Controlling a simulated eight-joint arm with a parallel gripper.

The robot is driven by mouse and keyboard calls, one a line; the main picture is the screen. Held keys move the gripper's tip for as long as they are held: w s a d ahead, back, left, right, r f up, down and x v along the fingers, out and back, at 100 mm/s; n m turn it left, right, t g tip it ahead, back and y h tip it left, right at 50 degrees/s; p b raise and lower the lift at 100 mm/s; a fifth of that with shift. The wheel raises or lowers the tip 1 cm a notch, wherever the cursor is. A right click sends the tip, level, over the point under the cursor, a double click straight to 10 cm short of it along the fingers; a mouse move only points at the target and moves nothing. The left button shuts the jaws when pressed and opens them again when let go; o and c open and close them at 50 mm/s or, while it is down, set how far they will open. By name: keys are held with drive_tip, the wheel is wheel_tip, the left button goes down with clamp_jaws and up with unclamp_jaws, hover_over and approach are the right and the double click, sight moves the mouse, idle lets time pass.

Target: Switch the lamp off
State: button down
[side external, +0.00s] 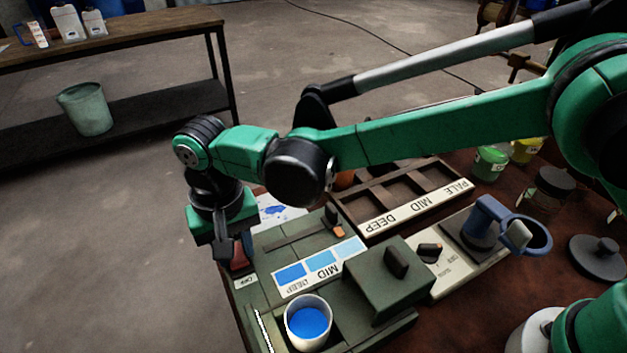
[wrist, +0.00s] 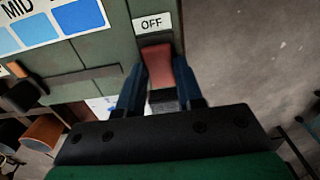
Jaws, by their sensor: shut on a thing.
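A red switch lever (wrist: 157,66) sits at the edge of a green panel, just below a white OFF label (wrist: 151,22) in the wrist view. My gripper (wrist: 158,78) has one blue-grey finger on each side of the lever and is shut on it. In the side view, my gripper (side external: 235,258) points down at the near left edge of the green unit (side external: 262,252), and the red lever (side external: 242,262) is partly hidden by the fingers. The OFF label (side external: 246,281) lies beside it. A thin bright white strip (side external: 264,330) shows near a white cup; I cannot tell whether it is the lamp.
The white cup (side external: 308,322) of blue liquid stands in the green unit, near a blue swatch strip (side external: 320,266) and a dark slider knob (side external: 333,217). A compartment tray (side external: 402,211), a blue mug-like vessel (side external: 483,222) and jars (side external: 490,163) stand to the right. Open floor lies left.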

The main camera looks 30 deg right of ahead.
drive_tip(key=t, duration=0.4)
drive_tip(key=shift+s, duration=0.4)
drive_tip(key=c, duration=0.6)
unclamp_jaws()
drive_tip(key=shift+o, duration=0.2)
drive_tip(key=shift+v, duration=2.75)
